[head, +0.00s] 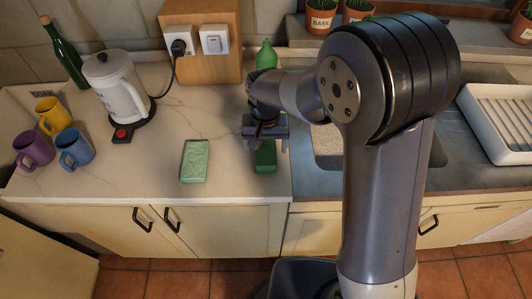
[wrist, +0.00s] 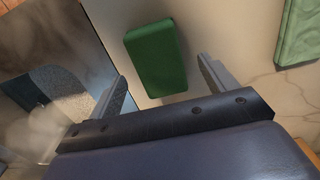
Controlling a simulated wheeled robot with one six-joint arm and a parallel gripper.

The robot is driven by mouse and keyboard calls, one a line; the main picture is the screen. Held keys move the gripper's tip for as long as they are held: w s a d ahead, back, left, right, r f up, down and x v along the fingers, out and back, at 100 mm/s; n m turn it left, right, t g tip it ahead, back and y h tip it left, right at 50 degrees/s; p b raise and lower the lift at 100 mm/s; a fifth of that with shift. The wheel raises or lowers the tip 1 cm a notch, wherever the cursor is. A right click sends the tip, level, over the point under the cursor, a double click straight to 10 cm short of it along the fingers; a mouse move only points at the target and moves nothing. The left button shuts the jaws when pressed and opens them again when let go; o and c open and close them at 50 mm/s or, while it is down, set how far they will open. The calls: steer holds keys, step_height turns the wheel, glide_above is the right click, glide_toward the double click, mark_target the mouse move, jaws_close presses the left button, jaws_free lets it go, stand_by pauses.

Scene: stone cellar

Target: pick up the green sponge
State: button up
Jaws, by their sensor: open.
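The green sponge (head: 265,160), a plain dark green block, lies on the pale counter near its front edge, just left of the sink. In the wrist view the sponge (wrist: 156,58) lies ahead of and between the two fingers, its near end by the fingertips. My gripper (head: 267,144) is open and empty, pointing down over the sponge and partly hiding it in the head view. Both fingers (wrist: 162,74) show apart in the wrist view, and I cannot tell if either touches the sponge.
A lighter green patterned slab (head: 195,161) lies left of the sponge with bare counter between; it also shows in the wrist view (wrist: 299,35). The sink (head: 328,142) is to the right. A kettle (head: 116,88), mugs (head: 75,148) and a green bottle (head: 266,55) stand farther off.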

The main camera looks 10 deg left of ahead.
mark_target(266, 152)
steer(key=shift+f+p, duration=0.3)
steer(key=shift+f, duration=1.5)
steer(key=shift+c, duration=0.3)
steer(key=c, duration=1)
